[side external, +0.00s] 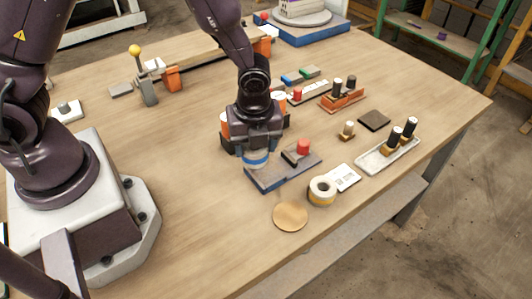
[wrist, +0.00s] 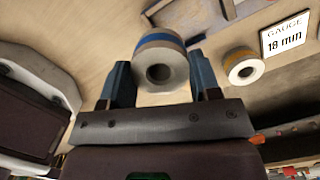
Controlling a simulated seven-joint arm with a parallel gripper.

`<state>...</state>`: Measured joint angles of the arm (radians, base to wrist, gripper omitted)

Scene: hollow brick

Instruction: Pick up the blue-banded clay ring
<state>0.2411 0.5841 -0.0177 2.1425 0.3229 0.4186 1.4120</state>
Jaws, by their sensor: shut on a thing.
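The blue-banded clay ring (wrist: 160,60) is pale with a blue stripe and a round hole, seen between the two fingers in the wrist view. In the side view the ring (side external: 256,159) shows just under the fingers, at the left end of a blue-grey block (side external: 270,180). My gripper (side external: 257,146) points down and is shut on the ring. In the wrist view my gripper (wrist: 163,74) has a finger on each side of it. I cannot tell whether the ring touches the block or hangs slightly above it.
A red-knobbed piece (side external: 302,147) sits on the block's right part. A yellow-banded ring (side external: 322,191) stands near a white gauge card (side external: 345,177). A round wooden disc (side external: 290,216) lies at the front. A white tray (side external: 372,164) holds black-topped pegs.

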